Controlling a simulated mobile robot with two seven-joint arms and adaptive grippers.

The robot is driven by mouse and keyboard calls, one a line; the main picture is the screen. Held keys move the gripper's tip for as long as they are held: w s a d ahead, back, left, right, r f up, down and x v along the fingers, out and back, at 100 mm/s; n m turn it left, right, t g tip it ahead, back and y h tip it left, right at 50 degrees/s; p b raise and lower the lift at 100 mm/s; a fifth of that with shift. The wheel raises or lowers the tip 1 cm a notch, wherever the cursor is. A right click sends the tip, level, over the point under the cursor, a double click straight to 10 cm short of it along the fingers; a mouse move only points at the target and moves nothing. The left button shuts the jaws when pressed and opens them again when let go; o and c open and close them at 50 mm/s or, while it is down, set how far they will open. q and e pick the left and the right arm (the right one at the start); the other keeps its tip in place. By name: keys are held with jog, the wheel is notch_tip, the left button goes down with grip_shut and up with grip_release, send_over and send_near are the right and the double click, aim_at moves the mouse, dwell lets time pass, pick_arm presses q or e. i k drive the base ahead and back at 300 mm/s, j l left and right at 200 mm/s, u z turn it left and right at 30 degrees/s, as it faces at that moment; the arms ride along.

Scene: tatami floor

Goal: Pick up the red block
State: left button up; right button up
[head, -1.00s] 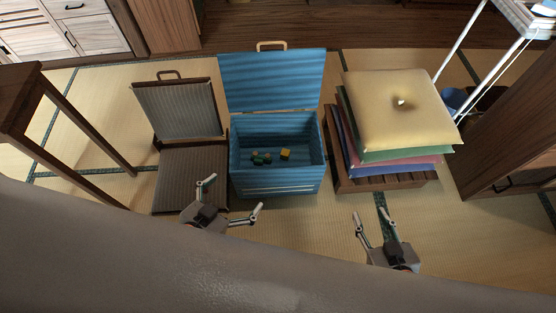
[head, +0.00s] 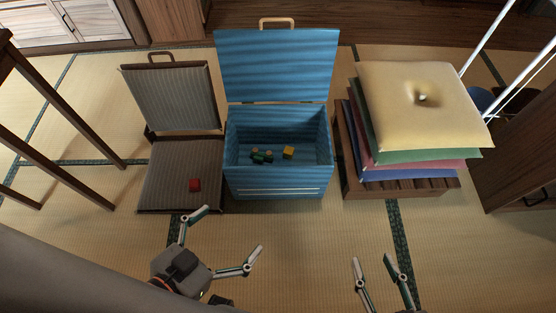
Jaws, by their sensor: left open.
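The red block (head: 195,185) is a small cube lying on the seat of the grey-brown legless floor chair (head: 158,196), left of the blue chest. My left gripper (head: 234,226) is open and empty, in front of the chair and chest. Its upper finger reaches close to the chair's front edge in the picture, below the red block and apart from it. My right gripper (head: 372,260) has its fingers spread and empty, over the mat at the bottom right.
The open blue chest (head: 276,192) holds a yellow block (head: 289,152) and a small green-and-yellow toy (head: 262,156). Stacked cushions (head: 422,100) lie on a wooden slatted base to the right. A wooden table (head: 75,120) stands at left. The tatami in front of the chest is clear.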

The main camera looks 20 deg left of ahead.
aim_at(195, 184)
jog(key=u, duration=1.25)
jog(key=i+j, duration=0.15)
jog(key=j, duration=0.15)
jog(key=i+j, duration=0.15)
jog(key=j, duration=0.15)
jog(key=i+j, duration=0.15)
jog(key=i+j+z, duration=0.25)
jog(key=j, duration=0.2)
jog(key=j+z, duration=0.25)
jog(key=j, duration=0.15)
jog(key=i+l+z, duration=0.2)
jog(key=z, duration=1.05)
jog(key=i, duration=0.25)
